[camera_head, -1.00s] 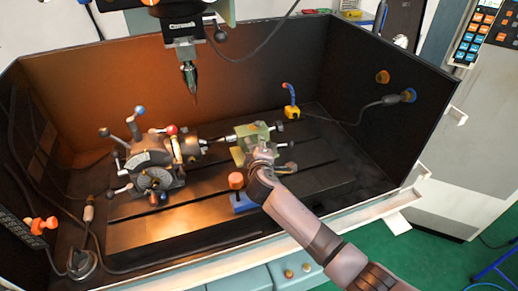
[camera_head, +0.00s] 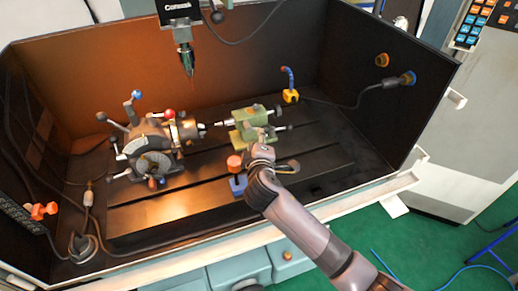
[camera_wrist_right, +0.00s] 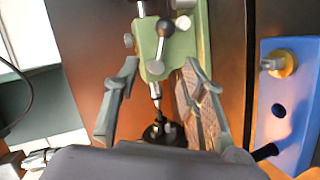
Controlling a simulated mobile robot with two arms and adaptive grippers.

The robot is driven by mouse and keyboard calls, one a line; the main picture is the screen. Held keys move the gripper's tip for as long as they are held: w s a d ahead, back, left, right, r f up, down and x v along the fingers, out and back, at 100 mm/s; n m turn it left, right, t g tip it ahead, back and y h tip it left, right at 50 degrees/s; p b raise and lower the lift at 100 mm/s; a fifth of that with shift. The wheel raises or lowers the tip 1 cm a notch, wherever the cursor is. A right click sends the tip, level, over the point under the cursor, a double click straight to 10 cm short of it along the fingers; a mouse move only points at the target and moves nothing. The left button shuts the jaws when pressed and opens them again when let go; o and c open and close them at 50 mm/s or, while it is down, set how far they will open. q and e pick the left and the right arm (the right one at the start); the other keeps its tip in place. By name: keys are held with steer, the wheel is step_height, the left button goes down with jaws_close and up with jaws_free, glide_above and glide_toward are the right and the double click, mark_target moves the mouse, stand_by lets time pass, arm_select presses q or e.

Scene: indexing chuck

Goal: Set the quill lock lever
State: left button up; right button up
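The green tailstock (camera_head: 245,117) stands on the slotted table, its spindle pointing left at the indexing head (camera_head: 150,150). In the right wrist view the green tailstock body (camera_wrist_right: 180,45) carries a small lever with a black ball knob (camera_wrist_right: 166,28); I take it for the quill lock lever. Its short stem runs down to a pale clamp. In the head view the right gripper (camera_head: 262,150) is at the tailstock's near side. My left gripper is out of view.
A blue block (camera_head: 238,186) with an orange knob (camera_head: 235,163) sits just left of my right wrist. The dark enclosure walls (camera_head: 390,110) surround the table. A drill head (camera_head: 184,58) hangs above. The table's front left stretch (camera_head: 160,215) is clear.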

steer(key=v, duration=0.4)
steer(key=shift+s+r, duration=0.15)
steer(key=shift+s, duration=0.15)
